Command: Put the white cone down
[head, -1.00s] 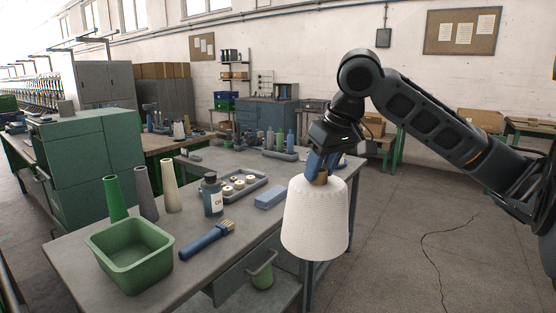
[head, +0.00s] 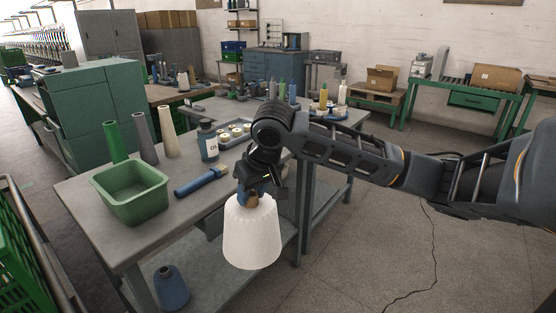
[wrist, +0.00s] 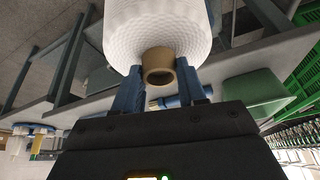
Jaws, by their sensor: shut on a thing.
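The white cone (head: 251,236) is a large wound yarn package with a brown tube end (wrist: 158,66) at its top. My gripper (head: 252,194) is shut on that tube end from above. The cone hangs roughly upright beside the front edge of the grey workbench (head: 82,214), and I see no surface touching its base. In the wrist view the blue fingers (wrist: 158,92) stand on both sides of the brown tube, with the white yarn body (wrist: 158,25) beyond them.
On the bench are a green bin (head: 131,193), a blue-handled brush (head: 201,181), an oil bottle (head: 207,140), a tray of small spools (head: 234,130) and bare tubes (head: 169,131). A blue cone (head: 171,287) stands on the lower shelf. Open floor (head: 350,240) lies to the right.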

